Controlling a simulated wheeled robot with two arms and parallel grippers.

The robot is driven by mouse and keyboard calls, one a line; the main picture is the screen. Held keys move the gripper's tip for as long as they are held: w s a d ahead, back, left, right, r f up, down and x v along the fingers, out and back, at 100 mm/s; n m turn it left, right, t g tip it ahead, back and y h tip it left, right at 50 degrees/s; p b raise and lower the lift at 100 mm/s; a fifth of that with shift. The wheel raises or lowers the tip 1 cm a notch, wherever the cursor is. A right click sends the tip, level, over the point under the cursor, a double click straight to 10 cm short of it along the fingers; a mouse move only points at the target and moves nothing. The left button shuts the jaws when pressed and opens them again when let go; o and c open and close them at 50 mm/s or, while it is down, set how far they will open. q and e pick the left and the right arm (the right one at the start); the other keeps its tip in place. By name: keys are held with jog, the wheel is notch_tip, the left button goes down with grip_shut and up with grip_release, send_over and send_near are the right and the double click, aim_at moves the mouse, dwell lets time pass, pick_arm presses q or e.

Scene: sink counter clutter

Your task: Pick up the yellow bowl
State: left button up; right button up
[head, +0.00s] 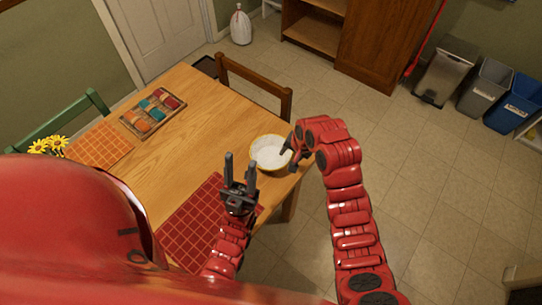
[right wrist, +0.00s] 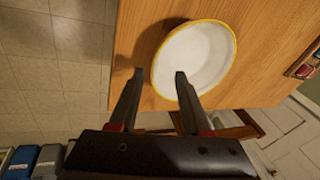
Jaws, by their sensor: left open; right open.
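The bowl (head: 268,153) is white inside with a yellow rim. It sits upright on the wooden table near its right corner. It also shows in the right wrist view (right wrist: 198,58). My right gripper (head: 287,154) is open at the bowl's right side. In the right wrist view, one finger of the right gripper (right wrist: 160,72) overlaps the bowl's rim and the other lies outside the bowl; I cannot tell whether either touches. My left gripper (head: 240,160) is open and empty, pointing up just left of the bowl.
The wooden table (head: 190,130) holds a red placemat (head: 190,227), an orange placemat (head: 100,147) and a tray of colored items (head: 153,112). Yellow flowers (head: 48,146) stand at the left. A brown chair (head: 254,88) is at the far edge. Bins (head: 486,85) stand at the far right.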

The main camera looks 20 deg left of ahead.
aim_at(288, 159)
jog(key=shift+w+a+f+p, duration=0.1)
jog(key=shift+w+f+p, duration=0.05)
jog(key=shift+f+p, duration=0.4)
jog(key=shift+p+x, duration=0.45)
jog(key=shift+x, duration=0.65)
jog(key=shift+w+f, duration=0.15)
jog(key=shift+f, duration=0.85)
grip_shut()
